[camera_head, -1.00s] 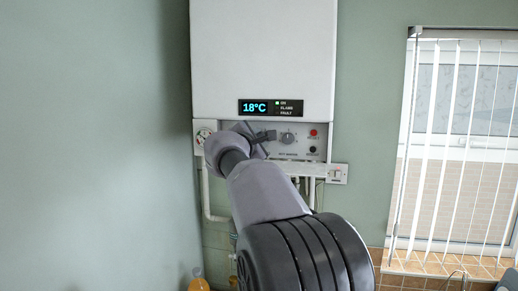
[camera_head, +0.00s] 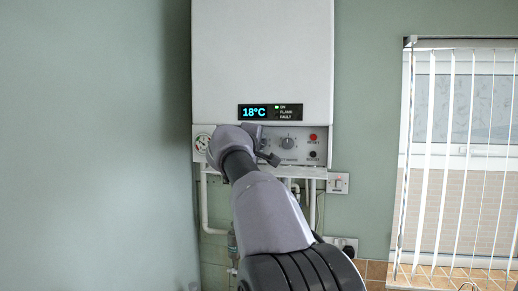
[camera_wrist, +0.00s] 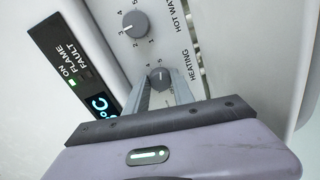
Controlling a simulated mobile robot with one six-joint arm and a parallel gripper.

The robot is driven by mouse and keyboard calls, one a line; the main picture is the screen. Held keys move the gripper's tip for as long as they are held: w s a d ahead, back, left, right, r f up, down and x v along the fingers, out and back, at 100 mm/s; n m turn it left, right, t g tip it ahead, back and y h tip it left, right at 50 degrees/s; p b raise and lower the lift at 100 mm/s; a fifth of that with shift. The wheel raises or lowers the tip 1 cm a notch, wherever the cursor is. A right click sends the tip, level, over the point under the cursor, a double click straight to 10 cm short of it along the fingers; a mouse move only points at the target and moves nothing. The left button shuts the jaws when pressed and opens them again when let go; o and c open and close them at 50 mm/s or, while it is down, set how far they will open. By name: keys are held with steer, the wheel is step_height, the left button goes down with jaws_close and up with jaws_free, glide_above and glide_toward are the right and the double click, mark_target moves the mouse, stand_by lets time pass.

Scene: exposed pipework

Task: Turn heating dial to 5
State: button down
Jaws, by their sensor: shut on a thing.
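The heating dial (camera_wrist: 159,79) is a grey knob on the boiler's control panel, beside the HEATING label. My gripper (camera_wrist: 160,88) is shut on this dial, with one finger on each side of it. The dial's pale mark faces roughly the top of the wrist picture, and a small digit that looks like 5 is near it; the exact setting is hard to read. In the head view my gripper (camera_head: 266,157) is at the panel, its fingers tilted, and the heating dial is hidden behind it.
The hot water dial (camera_head: 288,143) is close beside; it also shows in the wrist view (camera_wrist: 135,24). Red reset (camera_head: 313,137) and black (camera_head: 313,154) buttons are to the right. The display (camera_head: 254,112) reads 18°C. A gauge (camera_head: 202,143) is left, pipes (camera_head: 311,200) below.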

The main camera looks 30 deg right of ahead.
steer(key=shift+m, duration=0.3)
stand_by(0.4)
steer(key=c, duration=1.1)
jaws_free()
steer(key=b+v, duration=0.5)
steer(key=v, duration=1.2)
steer(key=shift+s+a, duration=0.15)
